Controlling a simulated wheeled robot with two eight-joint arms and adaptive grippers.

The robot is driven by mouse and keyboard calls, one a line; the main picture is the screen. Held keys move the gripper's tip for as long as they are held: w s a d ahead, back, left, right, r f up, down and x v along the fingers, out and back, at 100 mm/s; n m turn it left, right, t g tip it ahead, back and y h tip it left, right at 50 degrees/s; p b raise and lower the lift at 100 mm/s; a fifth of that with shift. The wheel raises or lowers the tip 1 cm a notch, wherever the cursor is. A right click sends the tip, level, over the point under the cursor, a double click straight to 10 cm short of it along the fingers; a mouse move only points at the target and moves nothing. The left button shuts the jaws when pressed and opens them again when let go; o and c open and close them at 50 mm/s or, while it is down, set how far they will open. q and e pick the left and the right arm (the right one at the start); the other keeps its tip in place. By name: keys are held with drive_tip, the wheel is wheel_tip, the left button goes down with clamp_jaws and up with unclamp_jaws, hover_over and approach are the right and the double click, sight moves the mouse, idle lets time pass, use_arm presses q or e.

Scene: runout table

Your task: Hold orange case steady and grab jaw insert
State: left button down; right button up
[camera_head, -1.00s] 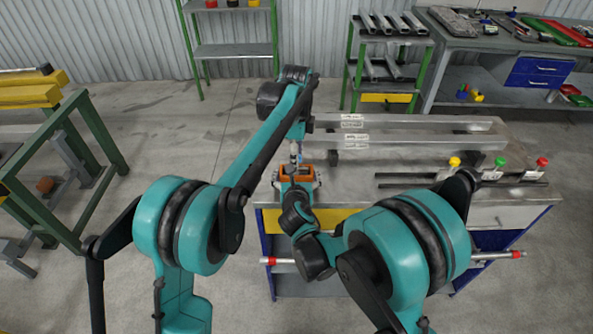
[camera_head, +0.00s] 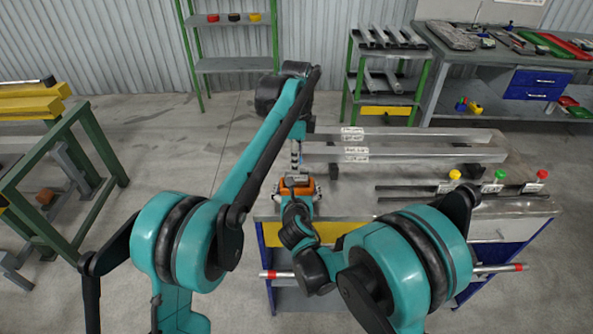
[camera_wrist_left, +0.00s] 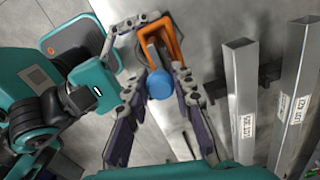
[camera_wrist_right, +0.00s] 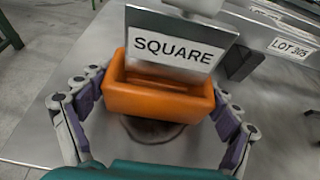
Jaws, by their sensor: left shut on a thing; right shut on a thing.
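The orange case (camera_head: 297,188) sits near the table's front left corner. In the right wrist view it is an open-topped orange box (camera_wrist_right: 158,98). My right gripper (camera_wrist_right: 155,105) is shut on it, with one finger at each side. My left gripper (camera_head: 296,165) is above the case, pointing down. In the left wrist view a blue round thing (camera_wrist_left: 160,83) lies between its fingers, beside the orange case (camera_wrist_left: 163,40). I take it for the jaw insert or its knob; its full shape is hidden. A plate marked SQUARE (camera_wrist_right: 170,48) shows just above the case; its attachment is unclear.
Long metal bars (camera_head: 405,151) with labels lie behind the case. Yellow, green and red knobs (camera_head: 500,175) stand on the table's right side. A green-legged stand (camera_head: 75,165) is at the left, with open floor between.

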use_arm(q)
wheel_tip(320, 180, up, 6)
drive_tip(key=shift+f, duration=0.1)
use_arm(e)
drive_tip(key=o, duration=1)
use_arm(q)
drive_tip(key=shift+f, duration=0.1)
use_arm(e)
drive_tip(key=v, duration=1.2)
